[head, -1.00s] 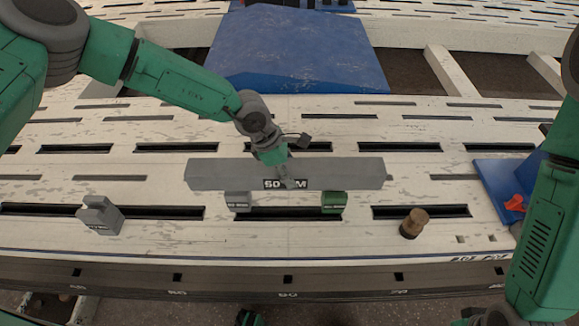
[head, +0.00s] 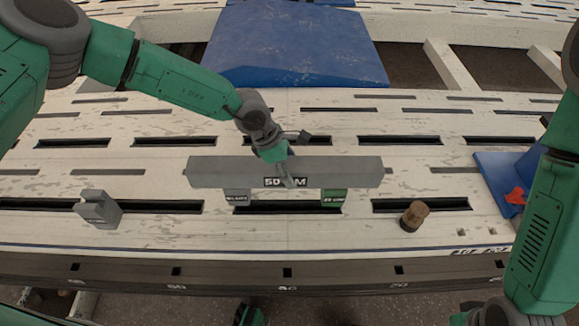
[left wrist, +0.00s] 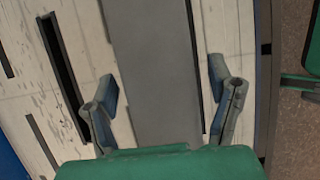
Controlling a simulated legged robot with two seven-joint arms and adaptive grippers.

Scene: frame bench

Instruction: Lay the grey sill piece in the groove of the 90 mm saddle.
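Another grey block (head: 98,209) stands at the left and a brown knob (head: 414,216) at the right. A blue tray (head: 493,172) with a red item (head: 516,196) is at the right edge. A blue panel (head: 295,45) lies behind. The slotted bench (head: 150,235) has free room in front.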

